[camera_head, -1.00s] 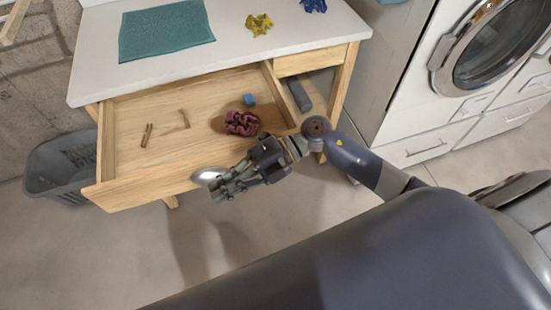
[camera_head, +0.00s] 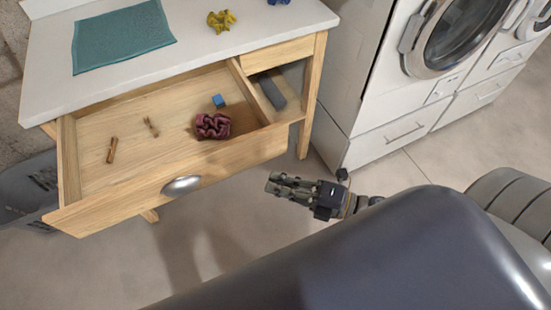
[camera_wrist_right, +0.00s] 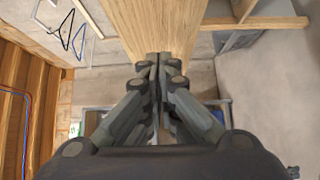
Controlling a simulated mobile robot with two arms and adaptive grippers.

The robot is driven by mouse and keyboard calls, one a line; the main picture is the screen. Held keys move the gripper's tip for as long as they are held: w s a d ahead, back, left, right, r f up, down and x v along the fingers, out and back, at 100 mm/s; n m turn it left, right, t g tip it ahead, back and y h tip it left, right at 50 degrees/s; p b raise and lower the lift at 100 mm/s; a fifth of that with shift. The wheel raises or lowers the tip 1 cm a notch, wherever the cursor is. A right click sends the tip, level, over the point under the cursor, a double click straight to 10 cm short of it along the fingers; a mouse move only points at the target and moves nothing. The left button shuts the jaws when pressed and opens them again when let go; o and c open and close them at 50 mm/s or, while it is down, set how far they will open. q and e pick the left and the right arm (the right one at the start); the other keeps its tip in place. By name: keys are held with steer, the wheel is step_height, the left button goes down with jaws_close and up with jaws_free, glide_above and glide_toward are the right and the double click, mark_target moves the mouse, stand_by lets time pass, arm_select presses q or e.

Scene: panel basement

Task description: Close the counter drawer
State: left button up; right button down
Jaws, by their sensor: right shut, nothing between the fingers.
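The wooden counter drawer (camera_head: 225,157) is pulled well out from the white-topped counter (camera_head: 170,45) in the head view. Its front bears a metal cup handle (camera_head: 181,186). Inside lie a crumpled dark red cloth (camera_head: 212,126), a small blue block (camera_head: 218,101) and two small brown pieces. My right gripper (camera_head: 270,184) is shut and empty, to the right of the handle and apart from the drawer front. In the right wrist view, its closed fingers (camera_wrist_right: 156,60) point toward a wooden panel (camera_wrist_right: 150,25). My left gripper is not in view.
A teal cloth (camera_head: 122,38) and a yellow crumpled item (camera_head: 221,21) lie on the counter top. White washing machines (camera_head: 410,100) stand to the right. A grey basket (camera_head: 30,190) is on the floor at the left. Floor before the drawer is clear.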

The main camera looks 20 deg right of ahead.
mark_target(236, 160)
steer(key=x, duration=0.3)
steer(key=w+x, duration=0.1)
steer(key=x, duration=0.2)
steer(key=d+x, duration=0.1)
steer(key=x, duration=0.2)
steer(key=shift+w, duration=1.05)
